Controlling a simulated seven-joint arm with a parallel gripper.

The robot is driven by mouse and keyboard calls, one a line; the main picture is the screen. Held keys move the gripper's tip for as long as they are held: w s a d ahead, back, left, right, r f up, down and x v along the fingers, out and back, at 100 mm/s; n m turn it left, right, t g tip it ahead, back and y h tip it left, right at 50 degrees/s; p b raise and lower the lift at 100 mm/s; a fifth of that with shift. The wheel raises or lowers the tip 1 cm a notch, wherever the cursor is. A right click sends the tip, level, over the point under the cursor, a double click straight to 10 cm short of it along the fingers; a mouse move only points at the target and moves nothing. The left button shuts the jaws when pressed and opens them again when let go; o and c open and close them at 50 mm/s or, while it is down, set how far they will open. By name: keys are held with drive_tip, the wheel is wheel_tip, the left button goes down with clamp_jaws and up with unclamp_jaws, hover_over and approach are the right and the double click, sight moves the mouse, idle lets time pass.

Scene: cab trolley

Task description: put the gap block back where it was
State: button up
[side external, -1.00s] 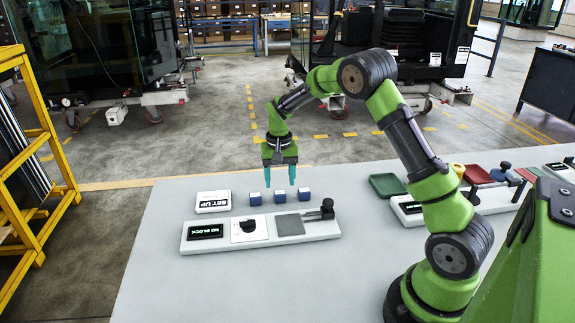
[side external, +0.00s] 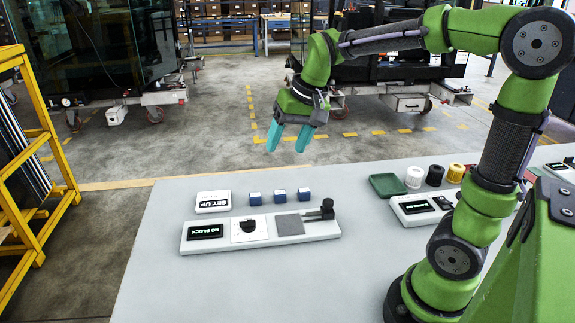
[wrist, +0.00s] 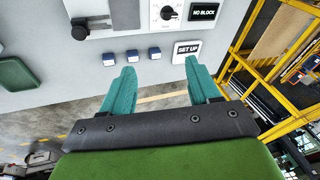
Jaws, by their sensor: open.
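Three small blue blocks with pale tops stand in a row on the grey table: a left one (side external: 255,198), a middle one (side external: 280,196) and a right one (side external: 304,193). I cannot tell which is the gap block. They also show in the wrist view, such as the middle block (wrist: 132,56). In front of them lies a pale fixture (side external: 262,236) with a "NO BLOCK" display (side external: 205,231), a dial (side external: 248,226), a bare grey square pad (side external: 289,224) and a black clamp-like part (side external: 325,209). My gripper (side external: 288,140) is open, empty, tilted and well above the blocks.
A "SET UP" sign (side external: 213,201) lies left of the blocks. A green tray (side external: 387,186), white, black and yellow round parts, and a second fixture (side external: 420,215) stand to the right. The table front is clear.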

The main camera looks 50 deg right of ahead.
drive_tip(key=s+a+n+t, duration=0.2)
drive_tip(key=s+a, duration=0.4)
drive_tip(key=s, duration=0.6)
drive_tip(key=shift+s+a+f+t+y, duration=0.2)
drive_tip(key=shift+s+a+t+y, duration=0.2)
drive_tip(key=shift+t, duration=0.3)
drive_tip(key=shift+w, duration=0.1)
